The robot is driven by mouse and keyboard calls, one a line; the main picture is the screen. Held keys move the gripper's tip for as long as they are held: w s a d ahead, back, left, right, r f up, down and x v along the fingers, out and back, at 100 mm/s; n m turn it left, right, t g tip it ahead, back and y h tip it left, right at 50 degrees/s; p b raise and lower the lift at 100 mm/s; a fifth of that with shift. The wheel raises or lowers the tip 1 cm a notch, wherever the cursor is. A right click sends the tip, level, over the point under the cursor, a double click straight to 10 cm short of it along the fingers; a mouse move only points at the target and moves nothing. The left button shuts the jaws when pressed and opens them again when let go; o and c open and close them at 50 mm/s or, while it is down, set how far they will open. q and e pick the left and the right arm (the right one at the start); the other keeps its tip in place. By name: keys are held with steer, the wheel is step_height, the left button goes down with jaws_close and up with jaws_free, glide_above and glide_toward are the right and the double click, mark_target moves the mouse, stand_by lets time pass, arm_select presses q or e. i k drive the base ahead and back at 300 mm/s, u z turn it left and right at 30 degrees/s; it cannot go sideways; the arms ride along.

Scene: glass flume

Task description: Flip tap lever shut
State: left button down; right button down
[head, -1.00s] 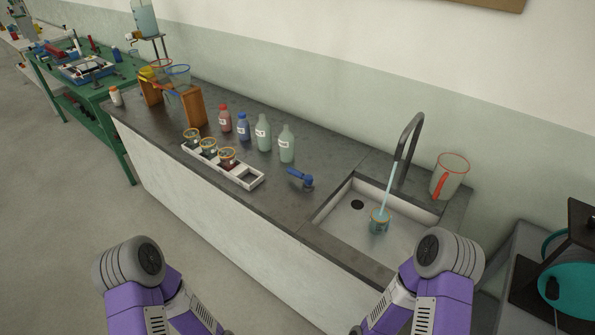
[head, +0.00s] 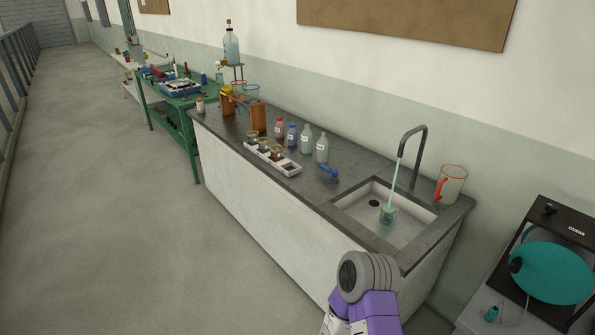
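A blue lever (head: 328,172) on a small base stands on the dark countertop, left of the sink. Whether the lever belongs to this tap cannot be told. Part of one of my arms, grey and purple, shows at the bottom, below the counter's front. Neither gripper is in view.
Several bottles (head: 306,138) and a white rack of jars (head: 285,166) stand left of the lever. A clear jug with a red handle (head: 450,184) is right of the tap. A teal-and-black machine (head: 553,272) stands at the right. The floor (head: 130,240) left of the counter is clear.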

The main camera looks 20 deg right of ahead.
mark_target(333, 173)
steer(key=z, duration=0.95)
steer(key=i, duration=1.6)
steer(key=u, duration=0.65)
